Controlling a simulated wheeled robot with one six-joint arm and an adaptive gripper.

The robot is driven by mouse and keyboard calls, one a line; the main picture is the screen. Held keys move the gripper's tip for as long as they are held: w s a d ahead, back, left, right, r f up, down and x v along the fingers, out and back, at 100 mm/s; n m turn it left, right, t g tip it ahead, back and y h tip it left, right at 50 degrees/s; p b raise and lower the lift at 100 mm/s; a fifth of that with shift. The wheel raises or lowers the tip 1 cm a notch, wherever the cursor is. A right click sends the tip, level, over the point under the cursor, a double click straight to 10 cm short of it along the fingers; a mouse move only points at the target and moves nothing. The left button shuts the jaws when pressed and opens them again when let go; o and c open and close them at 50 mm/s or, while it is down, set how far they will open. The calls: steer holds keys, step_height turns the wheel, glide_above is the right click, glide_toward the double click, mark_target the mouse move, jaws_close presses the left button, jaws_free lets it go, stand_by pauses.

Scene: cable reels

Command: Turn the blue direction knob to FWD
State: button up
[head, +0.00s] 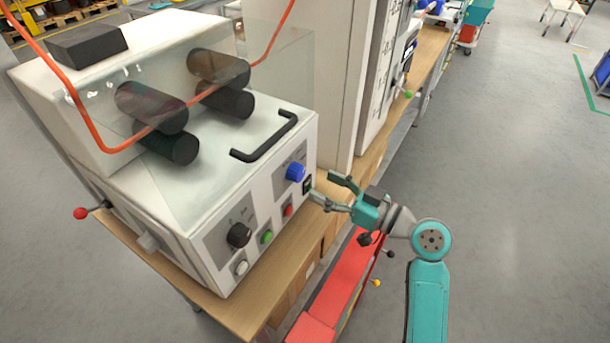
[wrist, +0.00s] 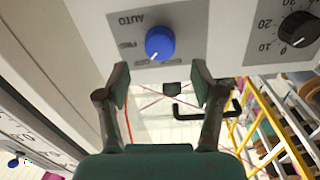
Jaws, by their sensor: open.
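The blue direction knob (head: 295,171) sits on the front panel of the white machine (head: 215,228), at the panel's upper right. In the wrist view the blue knob (wrist: 161,42) is near the top middle, with a pale pointer mark toward its lower left. The label AUTO reads upside down to its upper left; the other labels are too blurred to read surely. My gripper (head: 321,185) is open and empty in front of the panel, right of the knob and apart from it. In the wrist view my gripper (wrist: 162,84) has its fingers spread below the knob.
A black dial (head: 239,235), green button (head: 266,237), red button (head: 288,211) and white button (head: 241,268) share the panel. A black handle (head: 265,140) is on the cover. An orange cable (head: 92,124) runs past the rollers.

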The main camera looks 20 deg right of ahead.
mark_target(302, 174)
steer(key=shift+x, duration=3)
steer(key=c, duration=1.1)
steer(key=shift+c, duration=0.2)
steer(key=shift+m, duration=0.4)
steer(key=m, duration=0.3)
steer(key=shift+m, duration=2.5)
